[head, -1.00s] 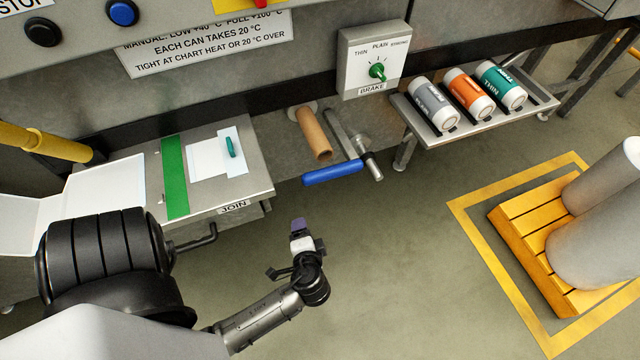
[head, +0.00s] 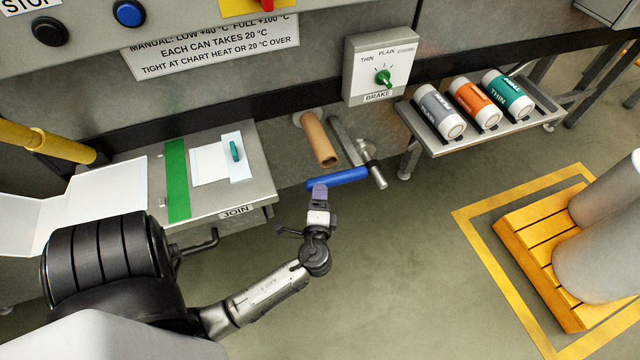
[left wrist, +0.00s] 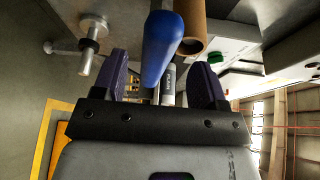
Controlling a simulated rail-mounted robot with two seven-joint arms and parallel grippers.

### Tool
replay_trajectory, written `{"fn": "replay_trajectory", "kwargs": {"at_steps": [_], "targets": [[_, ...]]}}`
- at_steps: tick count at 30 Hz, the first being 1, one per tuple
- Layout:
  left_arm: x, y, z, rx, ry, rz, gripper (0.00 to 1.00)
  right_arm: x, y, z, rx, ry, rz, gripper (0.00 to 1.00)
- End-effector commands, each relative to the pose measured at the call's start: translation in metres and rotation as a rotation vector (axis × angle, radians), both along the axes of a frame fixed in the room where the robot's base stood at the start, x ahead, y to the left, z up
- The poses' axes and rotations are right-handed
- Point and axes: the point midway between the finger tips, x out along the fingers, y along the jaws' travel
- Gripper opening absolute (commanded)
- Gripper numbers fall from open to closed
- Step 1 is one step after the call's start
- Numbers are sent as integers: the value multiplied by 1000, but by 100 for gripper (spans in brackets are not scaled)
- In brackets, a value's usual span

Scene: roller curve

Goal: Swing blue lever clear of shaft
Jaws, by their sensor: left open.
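The blue lever (head: 345,178) is a blue grip on a flat grey arm, low on the machine front. Its grip lies nearly level, its free end to the left, below a brown tube (head: 319,143). A metal stub (head: 377,172) shows at its right end. My left gripper (head: 320,190) is at the grip's left end, jaws open. In the left wrist view, the blue grip (left wrist: 163,40) shows between the two dark fingers (left wrist: 161,78); I cannot tell whether they touch it. The tube (left wrist: 193,28) and stub (left wrist: 93,35) also show there. My right gripper is out of view.
The JOIN table (head: 262,190) with a green strip stands left of the lever. The BRAKE box (head: 380,65) is above, and a shelf (head: 430,143) with three cans is to the right. A yellow pallet (head: 530,262) stands at right. The floor below the lever is clear.

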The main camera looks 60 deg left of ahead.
Motion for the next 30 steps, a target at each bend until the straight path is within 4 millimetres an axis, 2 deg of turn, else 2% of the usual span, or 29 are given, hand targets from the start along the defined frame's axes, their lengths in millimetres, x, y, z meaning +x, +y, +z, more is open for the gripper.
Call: {"fn": "replay_trajectory", "kwargs": {"at_steps": [3,10,15,25,30], "targets": [[10,17,-2,1,-2,0,66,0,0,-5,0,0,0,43],[22,38,-2,-1,0,-1,66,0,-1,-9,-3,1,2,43],[26,45,-2,0,0,0,66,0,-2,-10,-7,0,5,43],[27,46,-2,-1,0,0,66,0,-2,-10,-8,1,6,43],[26,46,-2,-1,0,0,50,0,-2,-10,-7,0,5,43]]}}
